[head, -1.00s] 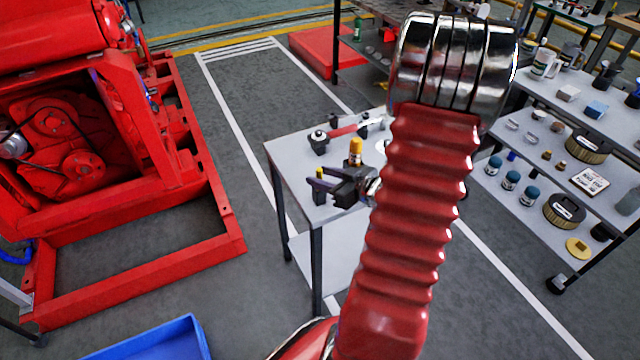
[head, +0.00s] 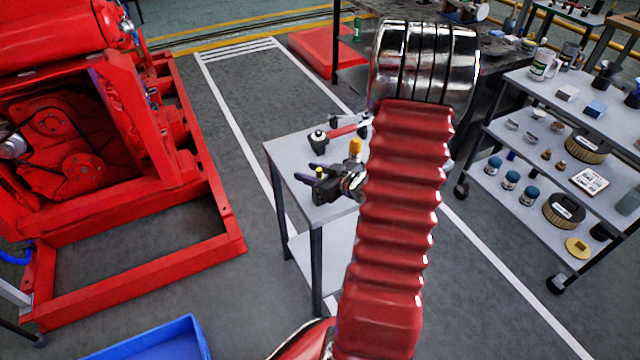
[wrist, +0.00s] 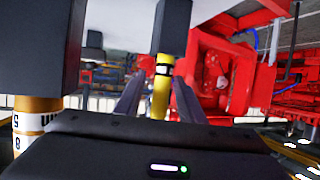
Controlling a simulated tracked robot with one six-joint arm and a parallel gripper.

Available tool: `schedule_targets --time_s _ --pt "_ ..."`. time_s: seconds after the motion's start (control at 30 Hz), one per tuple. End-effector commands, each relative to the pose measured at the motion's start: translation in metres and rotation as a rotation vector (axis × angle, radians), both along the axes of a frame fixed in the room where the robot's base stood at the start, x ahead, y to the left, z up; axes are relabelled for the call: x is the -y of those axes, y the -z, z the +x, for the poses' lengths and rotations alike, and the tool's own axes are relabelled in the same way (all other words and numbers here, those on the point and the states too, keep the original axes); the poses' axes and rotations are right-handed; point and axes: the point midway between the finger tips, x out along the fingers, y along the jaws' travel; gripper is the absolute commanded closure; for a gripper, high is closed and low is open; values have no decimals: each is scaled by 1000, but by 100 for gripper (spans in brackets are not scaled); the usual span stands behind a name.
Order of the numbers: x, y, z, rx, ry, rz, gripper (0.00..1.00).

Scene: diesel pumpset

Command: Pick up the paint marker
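My gripper (head: 311,174) is open and roughly level above the tabletop, one finger on each side of the marker. In the wrist view, which looks upside down, the yellow and black marker (wrist: 161,90) shows between the two dark fingers (wrist: 157,88), with gaps on both sides. I cannot see contact.
A red-handled tool (head: 345,131) lies at the table's back. A red engine frame (head: 215,220) is left; a stocked shelf cart (head: 500,150) is right.

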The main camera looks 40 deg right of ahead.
Motion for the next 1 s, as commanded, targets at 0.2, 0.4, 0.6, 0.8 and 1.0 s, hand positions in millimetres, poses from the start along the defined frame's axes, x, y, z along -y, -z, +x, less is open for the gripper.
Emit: schedule_targets --time_s 0.2,0.4,0.6,0.8,1.0 --pt "0 0 0 0 0 0 64" --pt "0 0 0 0 0 0 65" --pt "0 0 0 0 0 0 79" --pt "0 0 0 0 0 0 93" --pt "0 0 0 0 -1 0 100"
